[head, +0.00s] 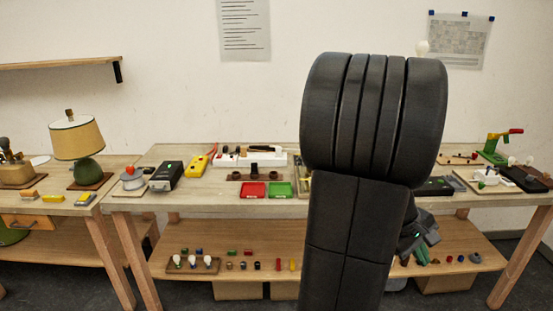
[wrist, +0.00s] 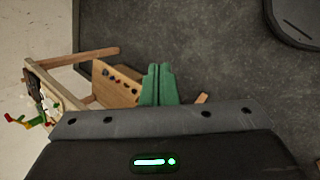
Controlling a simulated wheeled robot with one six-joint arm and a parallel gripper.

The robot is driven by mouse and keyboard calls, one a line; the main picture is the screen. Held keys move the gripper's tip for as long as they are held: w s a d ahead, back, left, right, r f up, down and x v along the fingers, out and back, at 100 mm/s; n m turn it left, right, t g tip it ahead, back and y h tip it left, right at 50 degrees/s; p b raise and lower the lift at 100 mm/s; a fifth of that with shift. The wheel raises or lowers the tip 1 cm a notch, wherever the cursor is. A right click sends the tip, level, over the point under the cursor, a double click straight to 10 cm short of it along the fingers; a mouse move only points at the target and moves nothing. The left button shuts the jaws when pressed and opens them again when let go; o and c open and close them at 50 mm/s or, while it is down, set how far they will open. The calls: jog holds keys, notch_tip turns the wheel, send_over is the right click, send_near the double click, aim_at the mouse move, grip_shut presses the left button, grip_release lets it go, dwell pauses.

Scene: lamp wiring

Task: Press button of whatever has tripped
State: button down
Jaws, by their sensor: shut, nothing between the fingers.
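My gripper (wrist: 157,85) is shut and empty, its green fingers together in the wrist view. In the head view it (head: 421,254) hangs low at the right, in front of the lower shelf and partly hidden by my arm. On the bench stand a black box with a green light (head: 167,175), a yellow device (head: 198,167) and a white power strip (head: 250,158). Another dark box with a green light (head: 436,187) is partly behind my arm. Which device has tripped is too small to tell.
A lamp with a tan shade (head: 78,138) stands at the left. A red tray (head: 253,190) and a green tray (head: 280,190) lie at the bench front. Several small parts sit on the lower shelf (head: 215,273). My arm hides the bench right of centre. Open floor (wrist: 220,60) shows in the wrist view.

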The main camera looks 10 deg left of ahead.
jog(key=w+d+f+n+h+b, duration=0.1)
jog(key=w+d+f+n+h, duration=0.1)
jog(key=w+d, duration=0.5)
jog(key=shift+w+d+f+n+h, duration=0.35)
jog(key=shift+w+n, duration=0.35)
jog(key=shift+w, duration=0.35)
jog(key=shift+a, duration=0.1)
